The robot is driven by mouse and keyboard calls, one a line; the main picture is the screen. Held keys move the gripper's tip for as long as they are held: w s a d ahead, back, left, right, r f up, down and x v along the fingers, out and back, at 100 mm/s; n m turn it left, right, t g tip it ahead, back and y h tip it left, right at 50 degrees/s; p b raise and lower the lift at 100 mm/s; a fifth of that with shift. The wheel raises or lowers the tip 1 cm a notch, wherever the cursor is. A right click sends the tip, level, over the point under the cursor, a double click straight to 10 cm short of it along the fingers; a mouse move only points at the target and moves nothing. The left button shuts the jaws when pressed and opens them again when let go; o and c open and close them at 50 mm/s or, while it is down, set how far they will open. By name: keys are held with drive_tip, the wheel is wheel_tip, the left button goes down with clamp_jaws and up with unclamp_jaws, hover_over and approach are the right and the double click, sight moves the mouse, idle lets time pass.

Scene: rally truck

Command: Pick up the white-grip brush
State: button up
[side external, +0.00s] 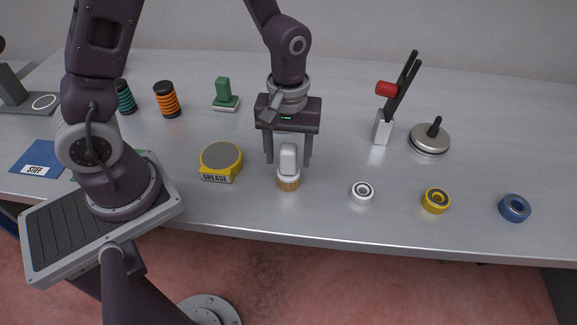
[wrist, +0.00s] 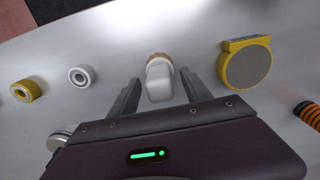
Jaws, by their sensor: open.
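The white-grip brush (side external: 288,163) stands upright on the table, with a white grip on top and a tan, round lower end. It also shows in the wrist view (wrist: 159,80). My gripper (side external: 288,163) is open above and around it, with one finger on each side of the white grip. In the wrist view, my gripper (wrist: 160,92) has the grip between its two fingers, with a gap visible on both sides. I cannot tell whether the fingers are level with the grip in depth.
A yellow grease tin (side external: 221,158) stands close on the left. A white ring (side external: 362,192), a yellow ring (side external: 436,200) and a blue ring (side external: 515,208) lie to the right. A grey block with a red-and-black lever (side external: 383,127) stands behind right. The table's front edge is near.

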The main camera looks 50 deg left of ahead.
drive_tip(key=shift+f, duration=0.95)
clamp_jaws()
wheel_tip(320, 180, up, 10)
drive_tip(key=shift+r, duration=0.1)
